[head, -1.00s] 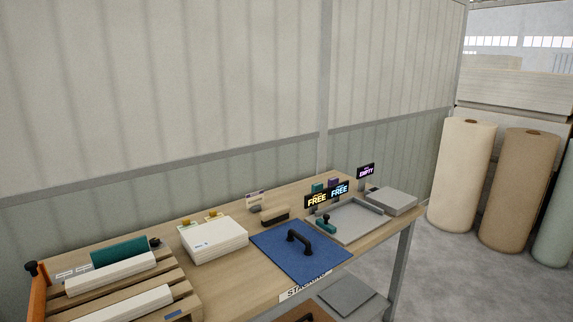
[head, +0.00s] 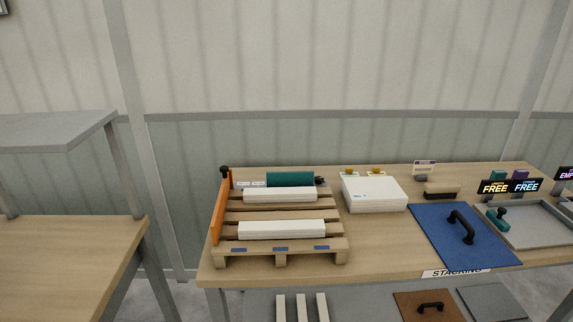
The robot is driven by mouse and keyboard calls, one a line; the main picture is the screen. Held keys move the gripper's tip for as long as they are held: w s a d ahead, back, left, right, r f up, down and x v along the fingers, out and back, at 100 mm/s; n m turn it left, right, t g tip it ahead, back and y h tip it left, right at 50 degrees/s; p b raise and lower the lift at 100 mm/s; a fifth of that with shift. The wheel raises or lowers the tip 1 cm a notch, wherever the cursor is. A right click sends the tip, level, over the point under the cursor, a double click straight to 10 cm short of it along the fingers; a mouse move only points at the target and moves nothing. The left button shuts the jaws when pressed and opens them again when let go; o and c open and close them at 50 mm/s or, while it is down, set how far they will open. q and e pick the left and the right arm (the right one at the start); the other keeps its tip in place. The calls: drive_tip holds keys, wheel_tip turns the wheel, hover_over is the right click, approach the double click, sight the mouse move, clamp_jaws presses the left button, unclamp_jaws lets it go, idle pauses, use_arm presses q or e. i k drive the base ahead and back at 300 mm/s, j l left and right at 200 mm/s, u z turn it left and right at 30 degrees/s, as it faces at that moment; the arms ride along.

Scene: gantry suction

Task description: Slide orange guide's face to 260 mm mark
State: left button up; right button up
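The orange guide (head: 221,208) is a thin upright plate along the left side of a small wooden pallet (head: 281,247) on the workbench. A black knob (head: 225,169) sits at its far end. White bars (head: 282,229) and a teal roll (head: 290,179) lie on the pallet. Small white labels (head: 251,184) show near the guide's far end, but no millimetre marks can be read at this distance. Neither of my grippers is in view.
A white box (head: 374,193) stands right of the pallet. A blue mat (head: 463,236) with a black handle and a grey tray (head: 535,225) lie farther right. Another table (head: 70,250) stands at left, with a gap before the workbench. Bare wood (head: 380,245) shows in front of the box.

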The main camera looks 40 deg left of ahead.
sight(227, 184)
drive_tip(key=u, duration=1.55)
